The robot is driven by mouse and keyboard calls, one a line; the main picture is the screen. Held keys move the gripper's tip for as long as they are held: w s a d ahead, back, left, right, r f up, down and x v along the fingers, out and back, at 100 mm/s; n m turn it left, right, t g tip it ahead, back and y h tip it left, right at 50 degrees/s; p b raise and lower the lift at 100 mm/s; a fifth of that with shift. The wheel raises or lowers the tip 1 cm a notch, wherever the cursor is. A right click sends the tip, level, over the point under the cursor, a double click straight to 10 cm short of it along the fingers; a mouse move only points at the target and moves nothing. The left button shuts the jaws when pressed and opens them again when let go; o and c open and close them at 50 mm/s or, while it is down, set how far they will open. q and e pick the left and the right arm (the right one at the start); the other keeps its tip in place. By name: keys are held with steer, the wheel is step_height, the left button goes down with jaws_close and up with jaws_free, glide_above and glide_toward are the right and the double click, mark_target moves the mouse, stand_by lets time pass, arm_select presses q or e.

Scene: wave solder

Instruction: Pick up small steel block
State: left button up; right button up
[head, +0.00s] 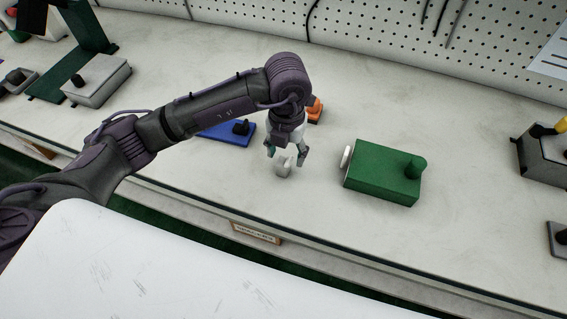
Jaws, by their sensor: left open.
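The small steel block (283,168) is a small pale grey piece on the bench top, near the middle of the head view. My left gripper (286,158) points down right above and around it, with its two fingers spread apart. The block shows between and slightly below the fingertips. I cannot tell whether either finger touches it. My right gripper is not in view.
A green box with a knob (382,170) stands close to the right of my left gripper. A grey box (97,80) is at the far left. The bench front is clear.

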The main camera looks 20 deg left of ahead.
mark_target(283, 161)
arm_select(q)
steer(key=shift+f, duration=0.45)
steer(key=shift+w+f, duration=0.1)
steer(key=shift+f, duration=0.15)
steer(key=f, duration=0.1)
steer(key=f+p, duration=0.1)
steer(key=f, duration=0.2)
steer(key=shift+a+f, duration=0.15)
steer(key=shift+a, duration=0.25)
steer(key=shift+f, duration=0.25)
steer(key=shift+c, duration=0.3)
jaws_close()
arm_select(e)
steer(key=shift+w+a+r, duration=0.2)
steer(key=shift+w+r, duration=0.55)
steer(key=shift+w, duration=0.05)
